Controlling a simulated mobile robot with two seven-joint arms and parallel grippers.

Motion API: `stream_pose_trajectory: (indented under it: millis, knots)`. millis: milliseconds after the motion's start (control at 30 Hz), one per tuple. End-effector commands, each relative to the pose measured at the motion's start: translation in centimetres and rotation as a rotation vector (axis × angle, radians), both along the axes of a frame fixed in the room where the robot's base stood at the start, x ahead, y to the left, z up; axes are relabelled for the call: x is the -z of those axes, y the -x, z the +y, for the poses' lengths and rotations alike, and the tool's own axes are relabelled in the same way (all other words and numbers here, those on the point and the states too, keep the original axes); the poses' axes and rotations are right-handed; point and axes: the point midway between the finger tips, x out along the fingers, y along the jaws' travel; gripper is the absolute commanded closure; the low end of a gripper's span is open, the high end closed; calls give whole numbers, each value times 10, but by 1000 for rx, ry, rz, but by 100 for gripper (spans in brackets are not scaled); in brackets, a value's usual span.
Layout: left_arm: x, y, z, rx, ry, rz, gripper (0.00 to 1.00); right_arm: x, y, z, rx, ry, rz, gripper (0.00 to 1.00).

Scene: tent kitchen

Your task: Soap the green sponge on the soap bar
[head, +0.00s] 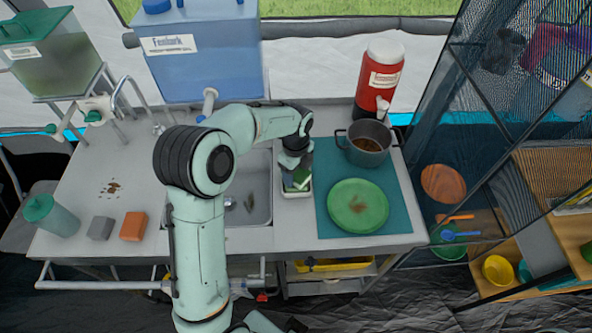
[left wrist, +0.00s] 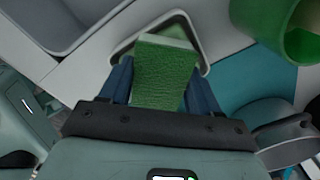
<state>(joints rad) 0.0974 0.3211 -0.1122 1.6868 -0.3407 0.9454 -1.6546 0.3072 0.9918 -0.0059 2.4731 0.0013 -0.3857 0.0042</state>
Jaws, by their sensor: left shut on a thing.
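The green sponge (left wrist: 165,75) is between the two fingers of my left gripper (left wrist: 163,95), which is shut on it. In the head view, the left gripper (head: 297,162) points down with the sponge (head: 300,179) over a small white dish (head: 293,193) between the sink and the teal mat. In the left wrist view, the dish's pale rim (left wrist: 203,42) surrounds the sponge's far end. I cannot make out the soap bar; the sponge and gripper hide most of the dish's inside. Whether the sponge touches anything in it cannot be told.
The sink (head: 258,208) lies left of the dish. On the teal mat (head: 333,228) are a green plate (head: 357,206) with a brown stain and a pot (head: 369,143).

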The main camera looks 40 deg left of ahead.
Motion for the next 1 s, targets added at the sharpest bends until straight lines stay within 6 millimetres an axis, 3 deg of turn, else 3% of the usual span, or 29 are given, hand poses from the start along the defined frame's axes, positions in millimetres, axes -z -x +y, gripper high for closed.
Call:
stream_pose_trajectory:
  millis: [333,1000]
  knots:
    - [-3,1,0,0,1,5,62,-4,-2,0,0,0,-2,17]
    - [-60,-1,0,0,1,-1,62,-41,-32,0,0,0,-37,17]
